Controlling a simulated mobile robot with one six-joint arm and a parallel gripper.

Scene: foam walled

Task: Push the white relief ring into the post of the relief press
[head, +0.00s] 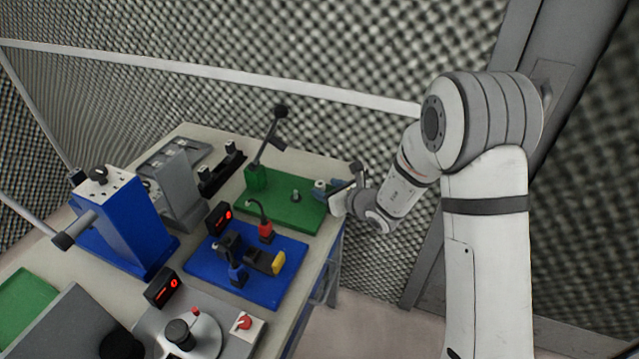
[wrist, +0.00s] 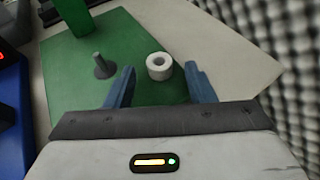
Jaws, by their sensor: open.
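The white relief ring (wrist: 159,74) is a short thick ring with a hole in its top. It sits by the right edge of the green base plate (wrist: 75,120) of the relief press. The post (wrist: 101,68) is a grey upright pin on a wider foot, left of the ring and apart from it. My gripper (wrist: 157,68) is open, its blue fingers on either side of the ring's line in the wrist view, touching nothing visible. In the head view my gripper (head: 328,189) is at the plate's right side; I cannot make out the ring there.
The press's green column and dark lever (head: 268,140) rise at the plate's back left. A blue plate (head: 205,268) with small fixtures lies nearer. A blue machine (head: 125,225) and a grey machine (head: 178,190) stand left. Foam walls (head: 380,265) lie beyond the table's right edge.

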